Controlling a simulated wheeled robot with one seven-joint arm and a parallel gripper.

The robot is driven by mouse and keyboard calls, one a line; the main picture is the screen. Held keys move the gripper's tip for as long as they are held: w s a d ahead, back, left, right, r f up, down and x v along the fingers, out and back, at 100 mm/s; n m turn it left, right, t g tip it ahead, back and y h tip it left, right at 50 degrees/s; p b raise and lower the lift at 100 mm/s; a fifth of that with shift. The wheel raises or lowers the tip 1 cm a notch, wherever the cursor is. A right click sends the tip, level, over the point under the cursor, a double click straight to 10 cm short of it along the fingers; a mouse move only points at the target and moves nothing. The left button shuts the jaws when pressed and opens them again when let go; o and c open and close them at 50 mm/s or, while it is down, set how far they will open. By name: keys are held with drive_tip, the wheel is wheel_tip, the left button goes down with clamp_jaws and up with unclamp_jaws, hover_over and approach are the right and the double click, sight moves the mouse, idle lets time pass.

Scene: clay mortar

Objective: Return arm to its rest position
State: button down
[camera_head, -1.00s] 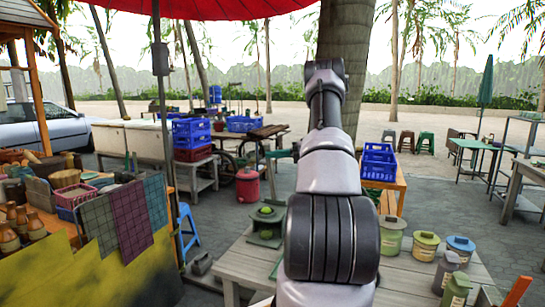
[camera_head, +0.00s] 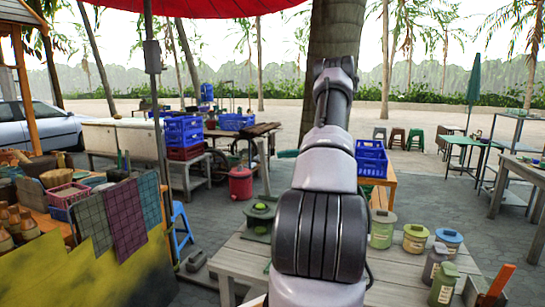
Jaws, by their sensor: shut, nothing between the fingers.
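My arm (camera_head: 322,225) rises from the bottom middle of the head view and reaches forward over the wooden table (camera_head: 225,262). Its far end bends at a dark joint in front of the palm trunk. My gripper is not visible; the arm hides whatever lies past that joint.
Lidded jars (camera_head: 382,230) and a green bottle (camera_head: 444,284) stand right of my arm. A red umbrella pole (camera_head: 158,120), a stall with hanging cloths (camera_head: 127,218) and a blue stool (camera_head: 181,228) are at left. Paved ground beyond the right of the table is fairly open.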

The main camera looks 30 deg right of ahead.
drive_tip(key=s+a+r+n+g+h, duration=0.2)
drive_tip(key=s+a+r+n+g, duration=0.15)
drive_tip(key=a+r+n, duration=0.6)
drive_tip(key=s+a+r+n+g+h, duration=0.35)
drive_tip(key=s+a+n, duration=0.2)
drive_tip(key=a, duration=0.75)
drive_tip(key=s+a+r+n+t+h, duration=0.2)
drive_tip(key=s+a+n, duration=0.4)
drive_tip(key=s+n, duration=0.4)
drive_tip(key=s+a+r+n+t+h, duration=0.3)
drive_tip(key=s+a+n, duration=0.3)
drive_tip(key=s+n, duration=0.4)
drive_tip(key=shift+s+a+n+h, duration=0.2)
drive_tip(key=shift+n+h, duration=0.1)
drive_tip(key=shift+h, duration=0.55)
